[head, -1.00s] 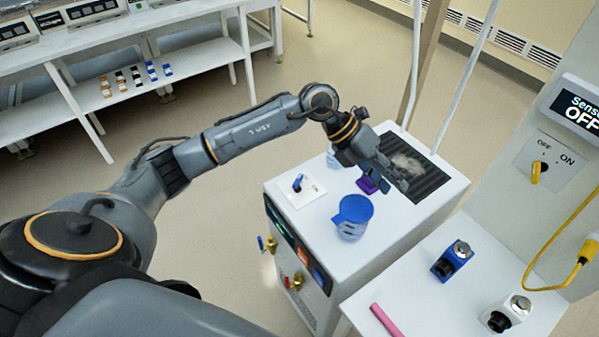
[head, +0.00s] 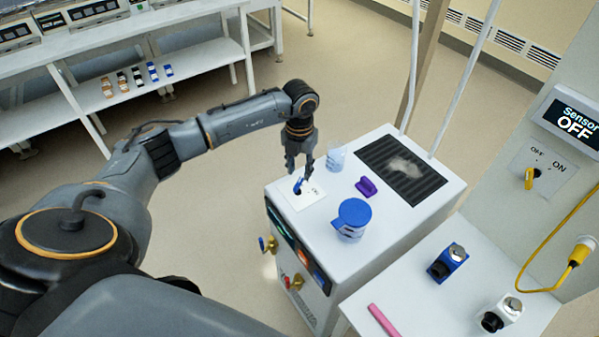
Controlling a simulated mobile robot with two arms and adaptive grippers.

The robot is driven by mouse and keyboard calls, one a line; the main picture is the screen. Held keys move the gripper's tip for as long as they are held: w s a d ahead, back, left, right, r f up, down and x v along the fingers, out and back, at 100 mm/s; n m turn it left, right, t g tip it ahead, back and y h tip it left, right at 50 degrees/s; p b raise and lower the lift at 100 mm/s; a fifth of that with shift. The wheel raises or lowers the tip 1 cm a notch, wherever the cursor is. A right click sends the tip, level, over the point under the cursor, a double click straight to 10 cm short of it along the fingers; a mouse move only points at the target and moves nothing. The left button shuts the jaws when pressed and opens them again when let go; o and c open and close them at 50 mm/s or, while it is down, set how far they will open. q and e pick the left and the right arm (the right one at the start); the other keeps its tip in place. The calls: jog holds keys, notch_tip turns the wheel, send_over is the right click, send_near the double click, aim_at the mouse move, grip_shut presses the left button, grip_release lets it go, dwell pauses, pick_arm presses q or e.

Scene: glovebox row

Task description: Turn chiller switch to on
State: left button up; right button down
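The chiller (head: 408,227) is a white cabinet with a dark grille on its top. Its switch (head: 298,186) is a small blue lever on a white plate (head: 304,201) at the near left corner of the top. An ON label shows partly at the plate's right side. My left gripper (head: 299,175) points down right over the switch, fingers apart, one on each side of the lever. I cannot tell whether they touch it. The lever is partly hidden, and its exact setting is hard to read. My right gripper is not in view.
A blue-lidded jug (head: 351,218), a purple object (head: 366,187) and a clear beaker (head: 337,158) stand on the chiller top near the switch. A wall panel with a yellow switch (head: 529,179) and a display reading OFF (head: 574,124) are at right.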

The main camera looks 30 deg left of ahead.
aim_at(300, 180)
pick_arm(q)
jog(key=shift+f+p, duration=0.3)
jog(key=shift+f, duration=1.6)
grip_shut()
